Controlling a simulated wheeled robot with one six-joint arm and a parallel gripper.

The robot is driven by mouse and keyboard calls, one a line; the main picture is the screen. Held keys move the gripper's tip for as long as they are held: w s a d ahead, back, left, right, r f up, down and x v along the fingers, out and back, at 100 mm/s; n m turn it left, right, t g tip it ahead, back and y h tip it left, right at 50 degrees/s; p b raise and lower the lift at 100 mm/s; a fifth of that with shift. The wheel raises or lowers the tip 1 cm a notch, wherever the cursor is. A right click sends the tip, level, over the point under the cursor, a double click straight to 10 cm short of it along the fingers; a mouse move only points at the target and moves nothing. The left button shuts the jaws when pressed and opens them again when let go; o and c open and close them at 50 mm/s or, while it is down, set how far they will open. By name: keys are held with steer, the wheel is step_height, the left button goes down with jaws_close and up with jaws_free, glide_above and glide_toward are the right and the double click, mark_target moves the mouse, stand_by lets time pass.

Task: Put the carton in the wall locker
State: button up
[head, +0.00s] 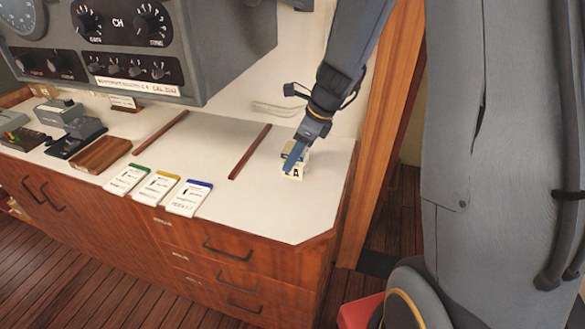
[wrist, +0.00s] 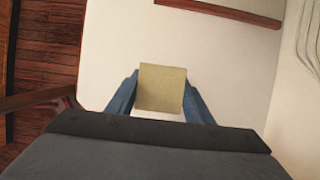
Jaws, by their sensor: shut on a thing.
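The carton (head: 296,172) is a small pale box with a dark letter on its side, at the right end of the white counter top. My gripper (head: 294,158) is shut on it from above, and its blue fingers partly hide it. In the wrist view the carton (wrist: 161,88) shows as a plain yellowish square between the two blue fingers (wrist: 160,98). I cannot tell whether the carton rests on the counter or is just above it. I cannot make out a wall locker in either view.
The white counter (head: 270,214) has two low wooden strips, one (head: 249,152) left of my gripper. Several labelled cards (head: 188,198) lie at its front edge. A grey instrument console (head: 150,50) overhangs the back left. The counter around the carton is clear. A wooden post (head: 392,100) stands at right.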

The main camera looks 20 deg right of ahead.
mark_target(295, 172)
steer(key=shift+f, duration=2.85)
steer(key=shift+f, duration=0.1)
steer(key=shift+f, duration=0.1)
steer(key=o, duration=1.3)
